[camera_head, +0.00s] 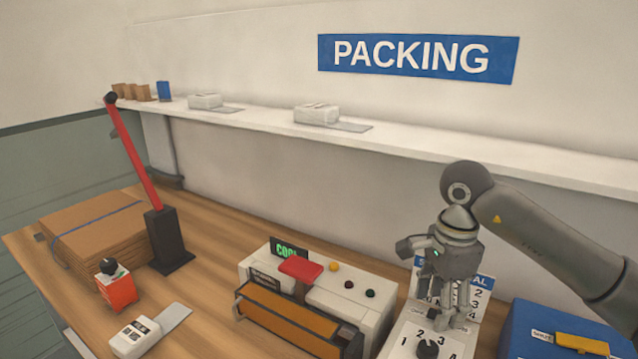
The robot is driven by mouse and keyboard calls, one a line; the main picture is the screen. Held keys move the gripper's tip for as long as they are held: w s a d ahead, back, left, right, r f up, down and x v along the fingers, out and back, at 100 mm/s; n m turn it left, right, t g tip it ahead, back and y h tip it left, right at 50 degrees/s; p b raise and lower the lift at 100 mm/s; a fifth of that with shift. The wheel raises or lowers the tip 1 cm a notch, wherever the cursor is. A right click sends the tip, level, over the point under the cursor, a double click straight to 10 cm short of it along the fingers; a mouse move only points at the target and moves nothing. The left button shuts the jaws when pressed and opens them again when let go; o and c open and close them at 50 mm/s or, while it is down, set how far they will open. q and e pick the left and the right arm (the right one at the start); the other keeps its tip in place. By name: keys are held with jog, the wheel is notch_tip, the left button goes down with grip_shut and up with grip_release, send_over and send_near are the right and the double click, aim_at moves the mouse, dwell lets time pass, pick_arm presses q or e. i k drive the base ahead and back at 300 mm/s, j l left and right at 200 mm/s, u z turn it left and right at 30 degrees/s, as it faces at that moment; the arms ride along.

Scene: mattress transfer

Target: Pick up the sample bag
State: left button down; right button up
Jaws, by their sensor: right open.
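I cannot make out anything that is clearly a sample bag. Several small brown bag-like items (131,92) and a small blue item (163,91) stand at the left end of the wall shelf, too small to identify. My right gripper (452,318) is open and points down in front of a white dial panel (408,336) with numbers, partly covering it. I cannot tell whether its fingertips touch the panel. My left gripper is out of view.
A sealer-like machine (374,318) with a red handle stands centre on the wooden table. Left are flat cardboard (95,232), a red lever post (168,240), an orange block (118,291) and a white device (135,337). A blue box (545,325) stands at right.

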aim_at(134, 340)
jog(key=k+j, duration=1.15)
jog(key=j, duration=0.15)
